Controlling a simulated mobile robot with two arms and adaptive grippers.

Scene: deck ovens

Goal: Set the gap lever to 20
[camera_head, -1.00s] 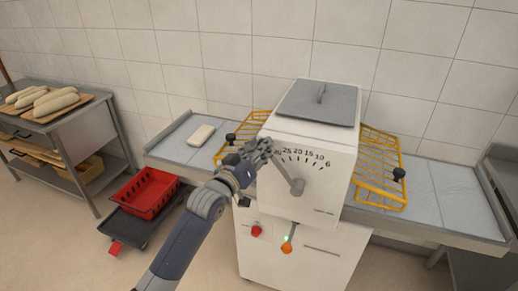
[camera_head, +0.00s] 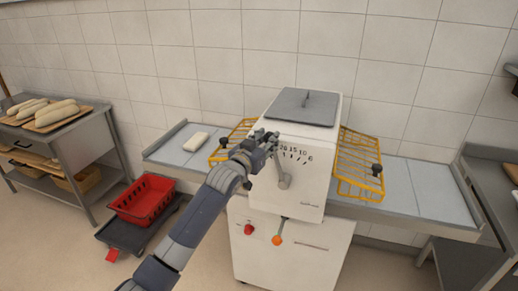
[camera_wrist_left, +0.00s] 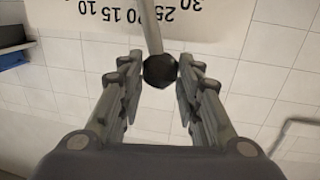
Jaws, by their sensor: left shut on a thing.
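The gap lever (camera_head: 284,178) is a grey arm pivoting on the front of a white machine (camera_head: 307,190). It leans up and slightly left across the printed number scale (camera_head: 296,151). My left gripper (camera_head: 270,142) is shut on the lever's black knob (camera_wrist_left: 160,71), which sits between its fingertips in the wrist view. There the lever rod (camera_wrist_left: 151,28) crosses the scale around 20 and 25; the exact setting is hard to tell. In the head view, 20, 15, 10 and 6 show, and my gripper hides the higher numbers. My right gripper is not in view.
Yellow wire racks (camera_head: 360,165) flank the machine above side tables (camera_head: 412,190). A pale dough piece (camera_head: 196,142) lies on the left table. A red crate (camera_head: 143,199) on a dark trolley stands on the floor at left. A rack (camera_head: 85,140) holds loaves.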

